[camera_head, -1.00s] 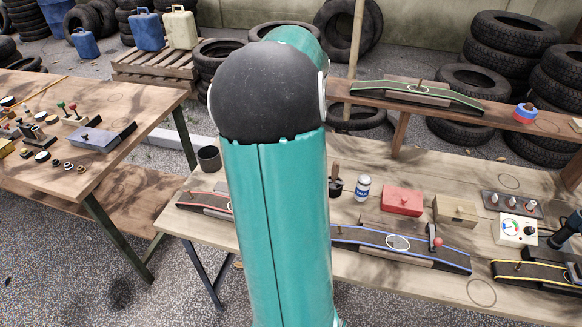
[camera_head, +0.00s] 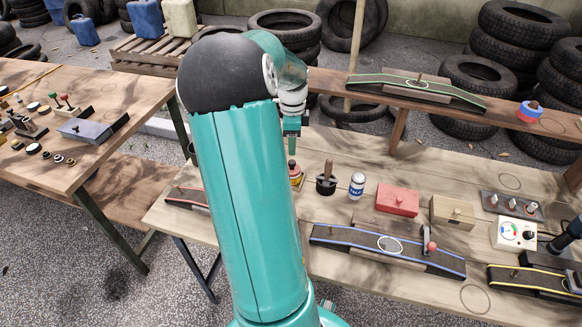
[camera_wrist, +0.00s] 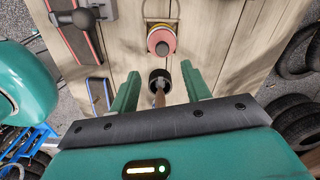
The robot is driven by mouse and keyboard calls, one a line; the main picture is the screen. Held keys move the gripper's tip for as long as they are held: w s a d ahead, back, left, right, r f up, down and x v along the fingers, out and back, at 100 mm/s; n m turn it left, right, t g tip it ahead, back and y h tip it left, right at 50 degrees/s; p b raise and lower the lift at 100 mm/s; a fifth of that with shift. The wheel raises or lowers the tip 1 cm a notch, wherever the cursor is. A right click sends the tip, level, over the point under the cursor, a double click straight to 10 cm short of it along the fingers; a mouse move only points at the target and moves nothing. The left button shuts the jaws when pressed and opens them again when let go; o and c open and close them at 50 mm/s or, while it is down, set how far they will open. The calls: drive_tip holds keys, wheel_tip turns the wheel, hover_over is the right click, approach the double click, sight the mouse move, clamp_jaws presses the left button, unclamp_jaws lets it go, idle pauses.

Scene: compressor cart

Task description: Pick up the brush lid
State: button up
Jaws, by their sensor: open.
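The brush lid appears to be the dark round cap with an upright wooden handle (camera_head: 326,185), standing on the workbench left of a white and blue can. In the wrist view, its dark cap (camera_wrist: 159,75) and brown handle show between my fingers, with the handle pointing toward the camera. My gripper (camera_head: 292,146) is above the bench, left of and farther back than the lid in the head view. In the wrist view my gripper (camera_wrist: 160,72) is open, one finger either side of the lid in the picture. I see no contact.
A red and yellow round piece with a knob (camera_head: 295,174) stands close to the lid; it also shows in the wrist view (camera_wrist: 162,41). The can (camera_head: 357,186), a red box (camera_head: 398,200) and a blue-edged ramp (camera_head: 385,248) are near. A raised shelf (camera_head: 400,130) runs behind.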

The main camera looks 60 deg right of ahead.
sight(292, 162)
wheel_tip(292, 162, down, 8)
drive_tip(key=shift+w+d+f, duration=0.1)
drive_tip(key=shift+d, duration=0.05)
idle(0.3)
drive_tip(key=shift+c, duration=0.4)
clamp_jaws()
